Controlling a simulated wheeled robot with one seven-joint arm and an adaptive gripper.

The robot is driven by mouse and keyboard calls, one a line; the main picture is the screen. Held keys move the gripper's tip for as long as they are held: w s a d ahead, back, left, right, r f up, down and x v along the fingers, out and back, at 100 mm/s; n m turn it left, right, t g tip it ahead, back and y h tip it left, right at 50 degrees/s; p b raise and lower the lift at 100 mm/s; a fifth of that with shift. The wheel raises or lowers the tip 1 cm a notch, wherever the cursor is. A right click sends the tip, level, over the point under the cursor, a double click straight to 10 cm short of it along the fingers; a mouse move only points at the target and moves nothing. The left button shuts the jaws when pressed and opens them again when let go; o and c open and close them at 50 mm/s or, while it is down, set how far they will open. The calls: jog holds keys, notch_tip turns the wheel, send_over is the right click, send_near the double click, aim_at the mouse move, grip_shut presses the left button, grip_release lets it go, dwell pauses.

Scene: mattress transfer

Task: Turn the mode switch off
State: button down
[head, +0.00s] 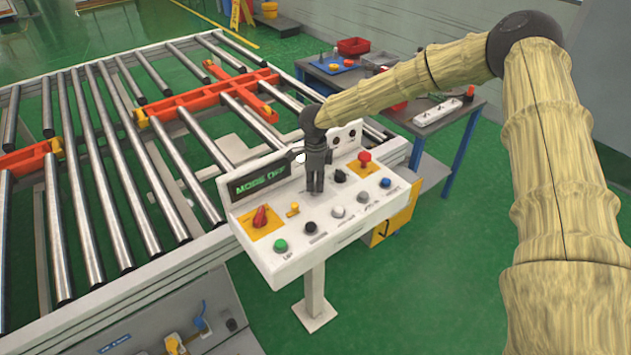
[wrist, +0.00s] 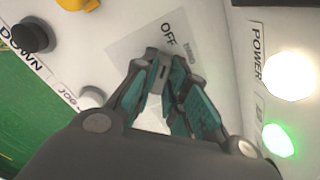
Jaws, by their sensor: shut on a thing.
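The white control panel (head: 330,225) stands on a post in the head view. My gripper (head: 315,188) points down at its upper middle, with its fingers close together. In the wrist view my gripper (wrist: 162,82) is shut on the mode switch, at a pale label plate (wrist: 128,47) marked "OFF". The fingers hide most or all of the switch, so I cannot make out its angle. The panel's dark display (head: 262,178) shows green letters that seem to read "MODE OFF".
A red knob (head: 260,216), a green button (head: 280,245) and a red mushroom button (head: 364,158) are nearby on the panel. In the wrist view, a white lamp (wrist: 291,76) and a green lamp (wrist: 278,140) are lit. A roller conveyor (head: 120,180) fills the left.

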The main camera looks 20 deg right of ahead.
jog(key=shift+w+r+n, duration=0.1)
jog(key=shift+n, duration=0.2)
dwell(0.4)
jog(key=c, duration=1.4)
grip_release()
jog(key=shift+c, duration=0.2)
notch_tip(320, 180, up, 12)
jog(key=shift+d, duration=0.15)
